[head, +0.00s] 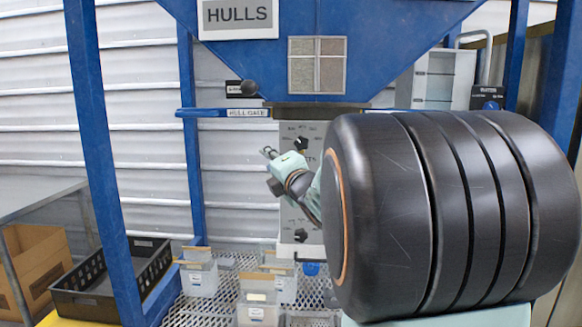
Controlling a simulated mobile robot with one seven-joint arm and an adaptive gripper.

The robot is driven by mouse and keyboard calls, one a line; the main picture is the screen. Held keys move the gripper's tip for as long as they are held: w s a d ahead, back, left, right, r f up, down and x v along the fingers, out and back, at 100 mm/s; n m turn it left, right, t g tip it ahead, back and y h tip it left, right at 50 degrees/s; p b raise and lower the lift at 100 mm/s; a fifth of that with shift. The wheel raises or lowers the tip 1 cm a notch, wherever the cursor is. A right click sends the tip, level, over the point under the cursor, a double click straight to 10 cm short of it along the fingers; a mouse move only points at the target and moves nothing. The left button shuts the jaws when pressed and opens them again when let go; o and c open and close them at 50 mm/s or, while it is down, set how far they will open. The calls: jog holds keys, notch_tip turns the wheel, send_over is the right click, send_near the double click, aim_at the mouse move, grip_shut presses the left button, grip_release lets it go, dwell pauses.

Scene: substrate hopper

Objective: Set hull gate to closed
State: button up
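The hull gate handle (200,112) is a blue horizontal bar with a "HULL GATE" label (247,113), under the left side of the blue hopper (385,45). It points left from a dark slide plate (315,110) at the hopper outlet. A dark round knob (249,87) sits just above the bar beside a small label. My gripper (268,153) is below and slightly right of the handle in the picture, pointing up-left, apart from the bar in the picture. Its fingers are small and partly turned away, so whether they are open is unclear. No held thing shows.
A grey panel with black knobs (300,144) stands behind my arm. Several clear bins, one here (202,280), stand on a mesh shelf (235,262). Blue posts (103,160) frame the hopper. A black crate (85,304) and cardboard box (35,262) are left. My arm hides the right side.

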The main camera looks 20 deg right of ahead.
jog(key=s+d+m+h, duration=0.1)
jog(key=s+d+h, duration=0.1)
jog(key=s+d, duration=0.2)
jog(key=d, duration=0.3)
jog(key=shift+d+f+m+b, duration=0.3)
jog(key=shift+f, duration=0.05)
jog(key=shift+w, duration=0.1)
